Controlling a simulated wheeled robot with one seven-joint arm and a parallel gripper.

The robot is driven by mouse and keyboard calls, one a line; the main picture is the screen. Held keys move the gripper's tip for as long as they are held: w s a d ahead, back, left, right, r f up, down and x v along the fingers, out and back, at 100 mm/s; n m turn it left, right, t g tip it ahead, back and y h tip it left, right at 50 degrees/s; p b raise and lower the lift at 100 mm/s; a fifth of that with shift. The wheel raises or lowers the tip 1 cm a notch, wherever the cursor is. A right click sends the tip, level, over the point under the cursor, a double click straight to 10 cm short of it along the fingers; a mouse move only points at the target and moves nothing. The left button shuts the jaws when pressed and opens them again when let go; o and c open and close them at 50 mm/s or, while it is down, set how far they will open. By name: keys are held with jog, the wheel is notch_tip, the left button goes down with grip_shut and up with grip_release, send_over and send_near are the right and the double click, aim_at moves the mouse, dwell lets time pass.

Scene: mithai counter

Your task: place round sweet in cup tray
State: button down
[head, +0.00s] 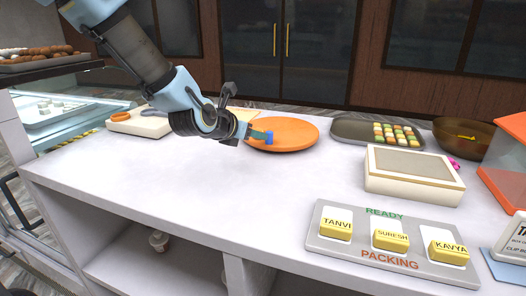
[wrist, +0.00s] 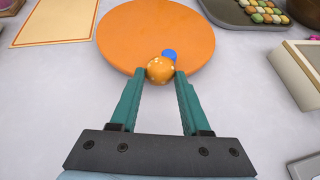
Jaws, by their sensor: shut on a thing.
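My gripper (wrist: 160,72) is shut on an orange round sweet (wrist: 159,69) with pale specks, held between the two teal fingertips over the near edge of the round orange plate (wrist: 135,30). In the head view my gripper (head: 266,137) is at the left part of the plate (head: 300,134), and the sweet is hard to make out.
A brown bowl (head: 478,148) and a cream box (head: 408,185) with a grey-beige top stand to the right. A grey packing board (head: 335,252) with yellow boxes lies at the front right. A white board (head: 137,125) is at the left. The front middle counter is clear.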

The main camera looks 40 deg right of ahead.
jog(key=shift+f, duration=2.75)
jog(key=shift+f, duration=0.15)
jog(key=shift+c, duration=1.8)
grip_release()
